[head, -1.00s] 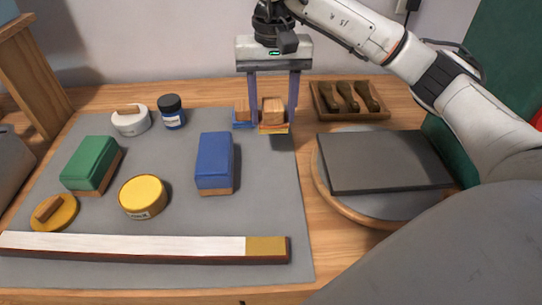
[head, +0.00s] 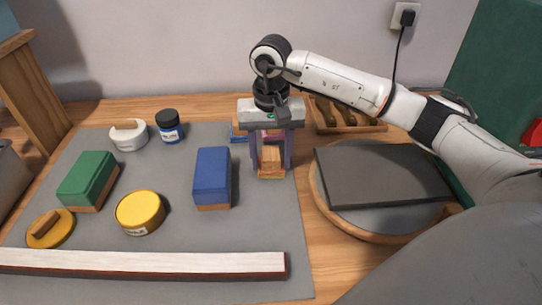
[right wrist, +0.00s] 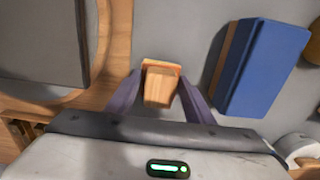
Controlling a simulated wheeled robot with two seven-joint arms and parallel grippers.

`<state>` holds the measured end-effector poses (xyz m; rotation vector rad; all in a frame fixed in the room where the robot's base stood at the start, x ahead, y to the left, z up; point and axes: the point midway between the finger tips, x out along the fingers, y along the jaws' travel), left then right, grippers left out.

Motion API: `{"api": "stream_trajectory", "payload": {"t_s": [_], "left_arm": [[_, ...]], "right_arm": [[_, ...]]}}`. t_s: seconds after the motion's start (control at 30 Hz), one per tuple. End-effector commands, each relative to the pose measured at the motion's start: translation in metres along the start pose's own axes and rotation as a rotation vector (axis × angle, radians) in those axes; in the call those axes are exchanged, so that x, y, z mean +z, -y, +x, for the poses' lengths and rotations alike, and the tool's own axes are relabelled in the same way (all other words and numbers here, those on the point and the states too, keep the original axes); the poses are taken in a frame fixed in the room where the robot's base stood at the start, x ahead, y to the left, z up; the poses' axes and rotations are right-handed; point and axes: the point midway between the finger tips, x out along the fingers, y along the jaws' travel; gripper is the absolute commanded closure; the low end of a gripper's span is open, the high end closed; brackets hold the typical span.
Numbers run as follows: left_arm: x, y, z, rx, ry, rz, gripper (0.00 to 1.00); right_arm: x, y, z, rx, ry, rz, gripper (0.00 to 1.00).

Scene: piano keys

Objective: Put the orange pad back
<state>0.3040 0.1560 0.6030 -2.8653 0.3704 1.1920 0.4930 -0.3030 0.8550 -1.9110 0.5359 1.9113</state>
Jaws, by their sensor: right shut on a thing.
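The orange pad (head: 271,177) has a wooden block grip (head: 271,156) on top. My right gripper (head: 271,167) is shut on that grip, its two purple fingers on either side, low over the right part of the grey mat (head: 200,240). In the right wrist view the wooden grip (right wrist: 160,87) sits between the fingers, with a thin orange edge at its far end. I cannot tell whether the pad touches the mat. My left gripper is not in view.
A blue block (head: 213,175) stands just left of the gripper. A green block (head: 88,179), yellow tin (head: 140,211), yellow round pad (head: 50,229), white pot (head: 128,135) and dark-lidded jar (head: 170,127) stand further left. A long white key (head: 140,262) lies in front. A dark slab (head: 380,174) lies right.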

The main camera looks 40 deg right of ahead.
Motion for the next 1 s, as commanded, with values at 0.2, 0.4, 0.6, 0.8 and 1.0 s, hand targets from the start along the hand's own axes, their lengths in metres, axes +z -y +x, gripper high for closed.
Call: {"api": "stream_trajectory", "payload": {"t_s": [0.2, 0.4, 0.6, 0.8, 1.0], "left_arm": [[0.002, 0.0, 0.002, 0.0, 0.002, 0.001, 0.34], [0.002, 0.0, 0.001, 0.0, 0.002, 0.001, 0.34], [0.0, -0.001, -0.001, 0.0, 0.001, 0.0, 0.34], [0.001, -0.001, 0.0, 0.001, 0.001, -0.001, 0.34], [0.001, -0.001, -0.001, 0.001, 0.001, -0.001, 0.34]], "right_arm": [[0.0, 0.0, 0.003, 0.0, 0.0, 0.0, 0.33], [0.0, 0.0, 0.003, 0.0, 0.0, 0.0, 0.33], [0.0, 0.0, -0.005, -0.001, -0.001, 0.0, 0.33], [-0.001, 0.001, -0.042, -0.004, -0.005, 0.001, 0.33], [-0.001, 0.001, -0.086, -0.003, -0.004, 0.0, 0.33]]}}
